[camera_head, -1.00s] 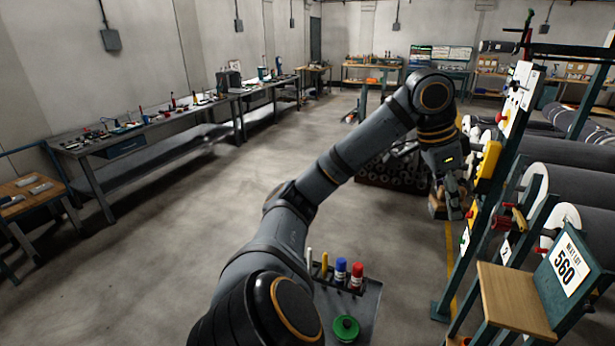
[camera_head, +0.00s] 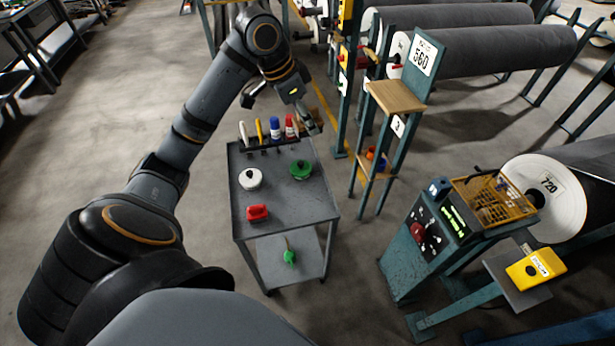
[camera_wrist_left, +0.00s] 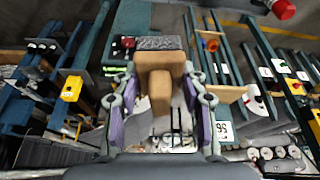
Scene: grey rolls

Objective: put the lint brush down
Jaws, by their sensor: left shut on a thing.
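The lint brush (camera_wrist_left: 160,88) shows in the left wrist view, with a tan, wood-coloured body and a dark grey speckled strip at its far end. My left gripper (camera_wrist_left: 160,100) is shut on its tan part, one finger on each side. In the head view my left gripper (camera_head: 308,118) hangs beyond the back right corner of a grey cart (camera_head: 285,213), near the upright brushes or tools in its rack. The brush is small and hard to make out there. My right gripper is not in view.
The cart top holds a white round item (camera_head: 250,179), a green round item (camera_head: 300,170) and a red block (camera_head: 257,212); its front right is clear. A stand with a small wooden shelf (camera_head: 396,96) rises to the right. A control console (camera_head: 425,235) stands front right.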

